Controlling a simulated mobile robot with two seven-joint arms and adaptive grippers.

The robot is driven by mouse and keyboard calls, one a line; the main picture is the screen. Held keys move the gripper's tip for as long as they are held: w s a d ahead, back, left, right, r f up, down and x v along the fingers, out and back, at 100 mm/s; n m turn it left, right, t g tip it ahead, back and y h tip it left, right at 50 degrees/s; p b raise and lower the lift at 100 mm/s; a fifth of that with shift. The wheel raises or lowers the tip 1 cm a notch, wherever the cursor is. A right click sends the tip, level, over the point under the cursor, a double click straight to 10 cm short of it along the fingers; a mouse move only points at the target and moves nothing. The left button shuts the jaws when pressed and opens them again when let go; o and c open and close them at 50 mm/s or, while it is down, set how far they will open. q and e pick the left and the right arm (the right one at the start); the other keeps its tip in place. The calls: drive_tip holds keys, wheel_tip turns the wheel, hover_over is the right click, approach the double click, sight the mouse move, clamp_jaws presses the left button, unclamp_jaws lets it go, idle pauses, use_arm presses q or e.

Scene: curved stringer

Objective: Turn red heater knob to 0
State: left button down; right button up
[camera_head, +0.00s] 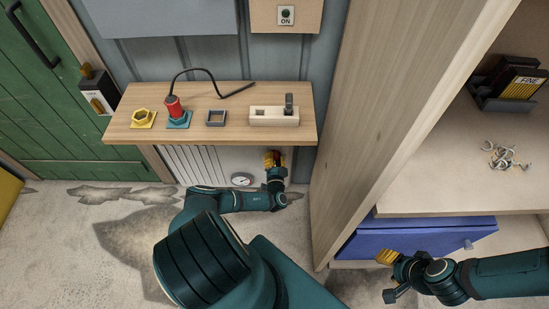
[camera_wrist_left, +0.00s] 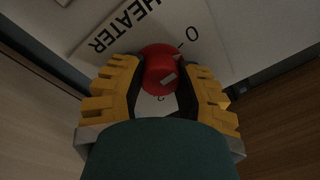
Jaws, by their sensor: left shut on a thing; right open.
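The red heater knob (camera_wrist_left: 160,64) shows in the left wrist view, on a pale panel (camera_wrist_left: 205,25) printed "HEATER", with a "0" and a dash beside the knob. A white mark shows on the knob's lower right face; its exact setting I cannot tell. My left gripper (camera_wrist_left: 162,85) is shut on the knob, one yellow finger on each side. In the head view my left gripper (camera_head: 273,158) is below the wooden shelf, in front of the heater's right end, and hides the knob. My right gripper (camera_head: 388,257) is open and empty, near the blue drawer.
The wooden shelf (camera_head: 225,136) above my left gripper holds a yellow nut, a red-handled tool, a square frame and a pale block. A white ribbed heater (camera_head: 190,163) with a round gauge (camera_head: 242,180) is below. A wooden cabinet (camera_head: 370,110) with a blue drawer (camera_head: 415,236) stands right.

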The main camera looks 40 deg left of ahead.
use_arm(q)
drive_tip(key=shift+a+n, duration=0.1)
drive_tip(key=shift+n, duration=0.9)
drive_tip(key=c, duration=0.5)
unclamp_jaws()
drive_tip(key=shift+v, duration=3.8)
drive_tip(key=shift+w, duration=0.1)
